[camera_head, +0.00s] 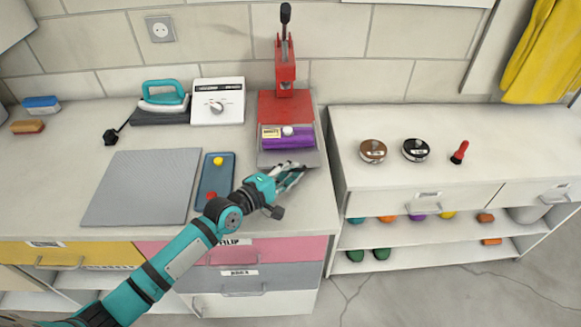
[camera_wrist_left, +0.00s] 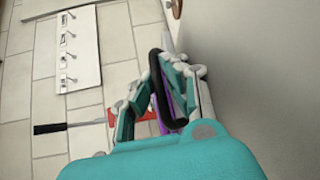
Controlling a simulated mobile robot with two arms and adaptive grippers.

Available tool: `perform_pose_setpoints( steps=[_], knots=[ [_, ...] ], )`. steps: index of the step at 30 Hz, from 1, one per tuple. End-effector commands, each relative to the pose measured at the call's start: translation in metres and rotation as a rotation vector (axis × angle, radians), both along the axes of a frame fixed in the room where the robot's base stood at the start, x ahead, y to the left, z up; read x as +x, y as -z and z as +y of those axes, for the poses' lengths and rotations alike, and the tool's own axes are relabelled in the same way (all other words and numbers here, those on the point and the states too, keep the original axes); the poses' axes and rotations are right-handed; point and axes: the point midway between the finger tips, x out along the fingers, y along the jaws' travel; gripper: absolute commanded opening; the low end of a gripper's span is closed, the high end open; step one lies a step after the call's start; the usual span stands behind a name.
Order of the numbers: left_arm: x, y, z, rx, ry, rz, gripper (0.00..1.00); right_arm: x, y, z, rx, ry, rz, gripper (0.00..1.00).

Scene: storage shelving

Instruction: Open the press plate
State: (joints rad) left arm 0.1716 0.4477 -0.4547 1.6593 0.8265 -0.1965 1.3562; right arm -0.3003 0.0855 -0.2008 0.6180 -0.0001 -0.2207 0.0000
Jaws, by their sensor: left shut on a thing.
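The press stands at the back of the left counter, with a red body and base (camera_head: 283,107) and an upright lever with a black grip (camera_head: 285,14). In front of it is a grey plate (camera_head: 305,158) with a purple block (camera_head: 289,141) behind its front part. My left gripper (camera_head: 292,172) is at the plate's front edge. In the left wrist view, my left gripper (camera_wrist_left: 168,100) is shut on a black curved handle (camera_wrist_left: 158,85), with purple showing behind it. The fingers hide part of the handle. My right gripper is not in view.
To the left lie a grey mat (camera_head: 140,190), a blue tray (camera_head: 216,180), an iron (camera_head: 164,98) and a white control box (camera_head: 217,102). The right counter (camera_head: 470,150) holds two round tins and a red tool (camera_head: 459,153). Drawers with handles are below.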

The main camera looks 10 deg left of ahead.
Motion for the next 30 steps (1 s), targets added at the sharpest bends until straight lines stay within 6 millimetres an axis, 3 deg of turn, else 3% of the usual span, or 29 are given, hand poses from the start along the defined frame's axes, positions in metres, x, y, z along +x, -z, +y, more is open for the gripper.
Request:
perform_pose_setpoints(
  steps=[1,2,7,15,19,30],
  knots=[
    [0.001,-0.004,0.000,-0.008,-0.003,-0.007,0.00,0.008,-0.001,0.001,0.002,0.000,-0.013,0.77],
    [0.001,-0.004,0.000,-0.008,-0.003,-0.007,0.10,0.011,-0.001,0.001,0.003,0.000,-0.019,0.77],
    [0.001,-0.003,0.000,-0.006,-0.002,-0.005,0.33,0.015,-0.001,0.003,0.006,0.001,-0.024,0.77],
    [0.000,-0.001,0.001,-0.003,-0.002,-0.002,0.33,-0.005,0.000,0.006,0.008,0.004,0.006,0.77],
    [-0.009,-0.001,0.006,-0.003,-0.002,0.000,0.33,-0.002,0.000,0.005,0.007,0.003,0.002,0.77],
    [-0.074,-0.011,0.042,0.000,-0.001,0.001,0.33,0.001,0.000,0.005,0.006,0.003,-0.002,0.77]
  ],
)
